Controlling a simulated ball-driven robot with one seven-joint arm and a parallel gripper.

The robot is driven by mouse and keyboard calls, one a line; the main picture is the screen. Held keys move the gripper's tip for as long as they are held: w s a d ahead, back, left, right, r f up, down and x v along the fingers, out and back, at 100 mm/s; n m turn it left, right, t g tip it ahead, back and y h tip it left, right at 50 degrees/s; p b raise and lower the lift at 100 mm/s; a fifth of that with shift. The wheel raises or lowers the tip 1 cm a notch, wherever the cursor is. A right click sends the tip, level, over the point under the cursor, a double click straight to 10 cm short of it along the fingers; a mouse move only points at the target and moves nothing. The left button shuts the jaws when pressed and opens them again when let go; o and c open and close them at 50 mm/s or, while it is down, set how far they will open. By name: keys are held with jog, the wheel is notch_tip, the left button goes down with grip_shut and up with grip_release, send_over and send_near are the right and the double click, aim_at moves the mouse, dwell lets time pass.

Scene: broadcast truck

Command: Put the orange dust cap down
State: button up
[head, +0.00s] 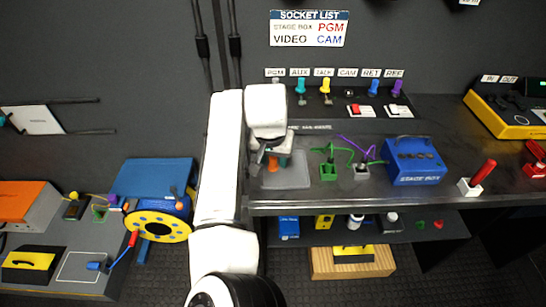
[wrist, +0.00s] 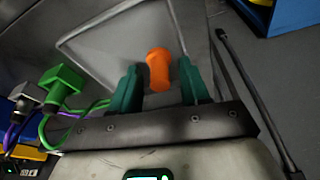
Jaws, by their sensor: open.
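The orange dust cap (wrist: 158,70) lies between the two green fingers of my gripper (wrist: 155,88) in the wrist view, with gaps on both sides. It is over or on a grey mat with a raised pale rim (wrist: 88,40). In the head view the orange cap (head: 273,163) shows just below my gripper (head: 277,157), at the left part of the grey mat (head: 297,178) on the bench. The fingers are apart and not pressing on the cap. Whether the cap touches the mat is hard to tell.
Green (head: 328,171) and grey (head: 361,171) cable connectors and a blue stage box (head: 413,160) stand right of the mat. A socket panel with coloured caps (head: 325,86) rises behind. A blue-and-yellow cable drum (head: 158,219) is at lower left, beyond the bench's left edge.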

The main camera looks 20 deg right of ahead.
jog(key=v, duration=1.2)
